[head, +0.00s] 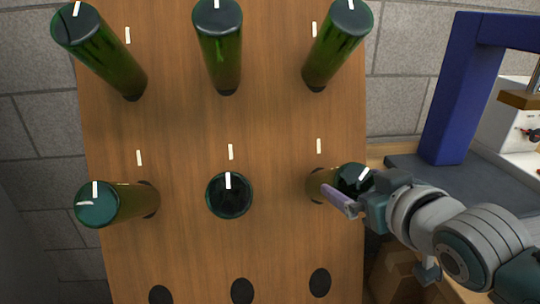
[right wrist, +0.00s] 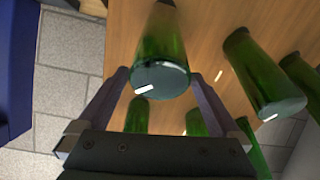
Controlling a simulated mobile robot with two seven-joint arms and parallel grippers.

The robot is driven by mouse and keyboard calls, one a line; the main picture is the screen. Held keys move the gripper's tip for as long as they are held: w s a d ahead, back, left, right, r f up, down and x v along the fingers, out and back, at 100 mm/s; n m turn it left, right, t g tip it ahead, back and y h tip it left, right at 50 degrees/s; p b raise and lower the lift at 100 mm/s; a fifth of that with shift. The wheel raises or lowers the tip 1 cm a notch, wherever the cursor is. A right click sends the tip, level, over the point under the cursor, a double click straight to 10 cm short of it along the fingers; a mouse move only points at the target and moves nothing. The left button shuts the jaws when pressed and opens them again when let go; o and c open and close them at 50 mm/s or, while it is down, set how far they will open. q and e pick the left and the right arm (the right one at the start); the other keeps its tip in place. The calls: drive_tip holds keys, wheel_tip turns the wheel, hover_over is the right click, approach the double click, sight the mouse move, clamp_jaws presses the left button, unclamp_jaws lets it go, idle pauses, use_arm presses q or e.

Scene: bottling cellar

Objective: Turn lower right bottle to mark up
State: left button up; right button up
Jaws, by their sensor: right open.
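The lower right bottle (head: 355,177) sticks out of its hole in the wooden board (head: 185,130), its dark green base facing out. The white mark on its base leans to the right of upright. A white line on the board (head: 319,146) stands upright above its hole. My right gripper (head: 347,190) is open at this bottle, one finger showing below it. In the right wrist view the bottle (right wrist: 162,78) lies between the two open fingers, with its white mark near the lower left rim; contact cannot be told. My left gripper is not in view.
Neighbouring bottles are the lower middle one (head: 229,196), the lower left one (head: 97,205) and the upper right one (head: 338,40). Empty holes (head: 320,283) line the board's bottom. A blue frame (head: 455,95) stands on a bench to the right.

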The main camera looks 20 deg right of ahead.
drive_tip(key=b+x, duration=0.1)
drive_tip(key=x, duration=0.3)
drive_tip(key=shift+w, duration=0.15)
drive_tip(key=shift+c, duration=0.4)
drive_tip(key=c, duration=1)
